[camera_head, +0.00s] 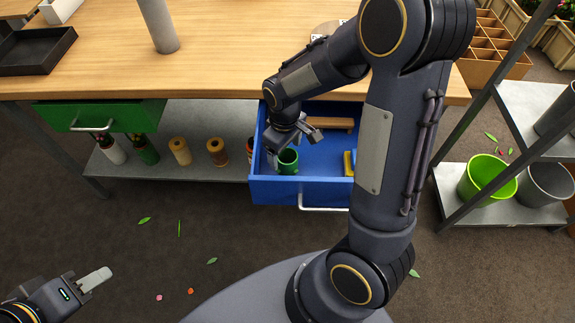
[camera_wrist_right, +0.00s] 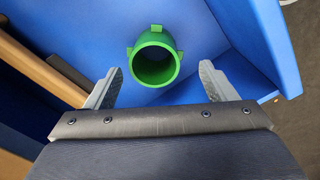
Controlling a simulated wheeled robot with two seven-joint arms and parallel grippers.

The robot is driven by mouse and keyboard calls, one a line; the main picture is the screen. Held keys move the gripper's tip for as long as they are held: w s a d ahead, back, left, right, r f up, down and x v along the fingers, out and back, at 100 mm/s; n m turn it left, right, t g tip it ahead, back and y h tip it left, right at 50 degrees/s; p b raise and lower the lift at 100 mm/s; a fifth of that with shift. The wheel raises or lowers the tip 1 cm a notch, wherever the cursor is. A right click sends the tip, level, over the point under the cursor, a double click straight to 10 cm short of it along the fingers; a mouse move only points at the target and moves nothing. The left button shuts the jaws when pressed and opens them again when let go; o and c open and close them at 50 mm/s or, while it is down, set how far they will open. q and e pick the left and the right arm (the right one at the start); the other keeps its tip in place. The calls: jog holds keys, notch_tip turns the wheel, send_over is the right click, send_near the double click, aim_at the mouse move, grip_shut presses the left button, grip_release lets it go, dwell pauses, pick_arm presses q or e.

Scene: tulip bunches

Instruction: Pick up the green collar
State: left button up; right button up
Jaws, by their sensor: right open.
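The green collar (camera_head: 288,160) is a short open ring with small tabs. It stands in the open blue drawer (camera_head: 268,188), near the drawer's front left corner. In the right wrist view the collar (camera_wrist_right: 154,57) lies just beyond and between the fingertips, with its opening facing the camera. My right gripper (camera_head: 282,150) is open and empty above the collar; in the right wrist view its two fingers (camera_wrist_right: 161,80) are spread, apart from the collar. My left gripper (camera_head: 95,280) is at the lower left, away from the table, and only partly visible.
A wooden block (camera_head: 330,123) and a yellow piece (camera_head: 349,163) also lie in the blue drawer. Blue drawer walls stand close to the collar. A green drawer (camera_head: 90,115) is at left. Several spools stand on the lower shelf (camera_head: 215,112). A lime bucket (camera_head: 486,180) stands at right.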

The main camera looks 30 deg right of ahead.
aim_at(285, 160)
jog(key=f, duration=0.2)
jog(key=f+b, duration=0.1)
jog(key=f, duration=0.3)
jog(key=shift+w+d, duration=0.25)
jog(key=shift+w, duration=0.1)
jog(key=c, duration=0.7)
jog(key=shift+o, duration=0.2)
jog(key=shift+r, duration=0.1)
notch_tip(285, 160, up, 10)
jog(key=p, duration=0.2)
